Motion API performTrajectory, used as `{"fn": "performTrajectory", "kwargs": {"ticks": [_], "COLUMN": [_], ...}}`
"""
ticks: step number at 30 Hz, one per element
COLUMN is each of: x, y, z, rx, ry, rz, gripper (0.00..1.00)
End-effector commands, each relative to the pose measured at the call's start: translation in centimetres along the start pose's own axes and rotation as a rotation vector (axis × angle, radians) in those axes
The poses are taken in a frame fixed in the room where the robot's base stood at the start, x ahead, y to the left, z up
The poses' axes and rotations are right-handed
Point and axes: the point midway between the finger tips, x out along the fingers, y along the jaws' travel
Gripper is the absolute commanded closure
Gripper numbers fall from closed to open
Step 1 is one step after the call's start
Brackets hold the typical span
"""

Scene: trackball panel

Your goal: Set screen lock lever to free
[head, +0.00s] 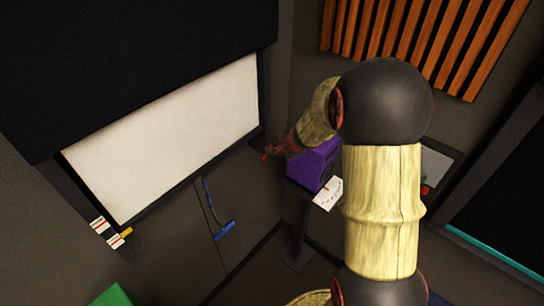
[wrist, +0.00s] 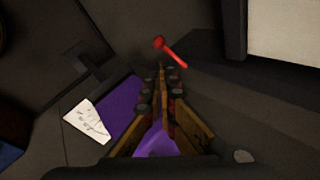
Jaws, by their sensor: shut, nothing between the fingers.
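My gripper (wrist: 161,72) is shut and empty in the wrist view, its two fingers together. A small yellow lever-like piece (head: 126,232) sits by two white labels (head: 106,232) at the screen's lower left corner. The label text is unreadable, so I cannot tell which piece is the screen lock lever or its setting.
The white screen (head: 175,140) hangs at left. A blue handle (head: 224,231) hangs on a cord below it. The purple box (head: 314,166) stands on a stand with a white card (head: 328,194). Wooden slats (head: 420,35) are on the back wall. My arm hides part of the right side.

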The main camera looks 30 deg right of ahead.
Motion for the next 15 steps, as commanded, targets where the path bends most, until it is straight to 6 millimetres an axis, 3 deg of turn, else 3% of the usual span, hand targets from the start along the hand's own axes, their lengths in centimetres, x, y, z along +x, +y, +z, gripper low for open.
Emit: {"fn": "performTrajectory", "kwargs": {"ticks": [6,15], "x": [4.6,8.3], "y": [0.2,-0.6], "z": [0.1,0.1], "rx": [0.001,0.000], "ry": [-0.002,-0.001], "rz": [0.002,0.001], "gripper": [1.00,1.00]}}
